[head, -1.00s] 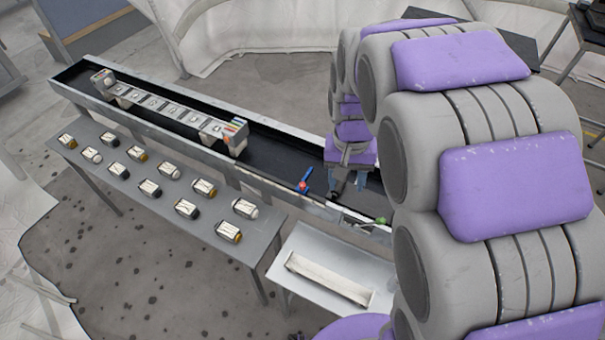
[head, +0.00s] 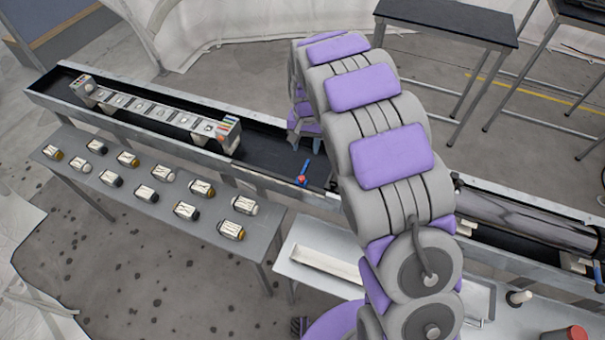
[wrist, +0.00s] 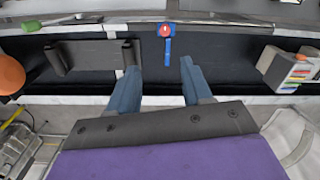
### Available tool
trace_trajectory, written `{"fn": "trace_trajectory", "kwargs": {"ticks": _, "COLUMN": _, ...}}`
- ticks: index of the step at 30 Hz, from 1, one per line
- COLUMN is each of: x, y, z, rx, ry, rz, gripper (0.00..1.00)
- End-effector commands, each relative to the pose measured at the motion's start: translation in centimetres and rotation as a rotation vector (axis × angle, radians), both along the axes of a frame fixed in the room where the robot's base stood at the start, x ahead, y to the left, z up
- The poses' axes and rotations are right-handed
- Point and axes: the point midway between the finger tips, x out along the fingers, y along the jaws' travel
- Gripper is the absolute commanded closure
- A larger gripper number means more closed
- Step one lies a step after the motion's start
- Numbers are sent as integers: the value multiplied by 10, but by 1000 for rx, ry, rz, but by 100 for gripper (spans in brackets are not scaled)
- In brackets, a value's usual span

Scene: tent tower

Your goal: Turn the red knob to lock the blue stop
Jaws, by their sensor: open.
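The red knob (head: 301,181) is at the near wall of the black trough, with the slim blue stop (head: 306,167) reaching from it over the trough floor. In the wrist view the red knob (wrist: 166,30) is at the top middle, and the blue stop (wrist: 167,50) extends below it. My gripper (wrist: 160,66) is open and empty. Its two blue fingers are spread left and right of the stop's line, with their tips short of the knob. In the head view my gripper is partly hidden by my arm, at the trough's far side behind the knob.
The long trough (head: 262,158) holds a rack (head: 150,108) at left. Several small units stand on the grey table (head: 110,205) in front. A white tray table (head: 290,245) is at front centre. In the wrist view, a dark bracket (wrist: 95,58) and a box with coloured stripes (wrist: 288,70) flank the stop.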

Motion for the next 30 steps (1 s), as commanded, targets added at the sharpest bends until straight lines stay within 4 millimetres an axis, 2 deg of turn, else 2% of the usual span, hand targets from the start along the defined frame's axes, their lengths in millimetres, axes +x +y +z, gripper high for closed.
{"fn": "trace_trajectory", "kwargs": {"ticks": 3, "x": 0, "y": 8, "z": -26, "rx": -8, "ry": 4, "rz": 2, "gripper": 50}}
{"fn": "trace_trajectory", "kwargs": {"ticks": 9, "x": -1, "y": 17, "z": -67, "rx": -17, "ry": 3, "rz": 3, "gripper": 50}}
{"fn": "trace_trajectory", "kwargs": {"ticks": 18, "x": -1, "y": 7, "z": -122, "rx": -8, "ry": 3, "rz": 2, "gripper": 50}}
{"fn": "trace_trajectory", "kwargs": {"ticks": 24, "x": -1, "y": 3, "z": -146, "rx": -4, "ry": 3, "rz": 2, "gripper": 50}}
{"fn": "trace_trajectory", "kwargs": {"ticks": 30, "x": 0, "y": 11, "z": -155, "rx": -10, "ry": -1, "rz": 3, "gripper": 50}}
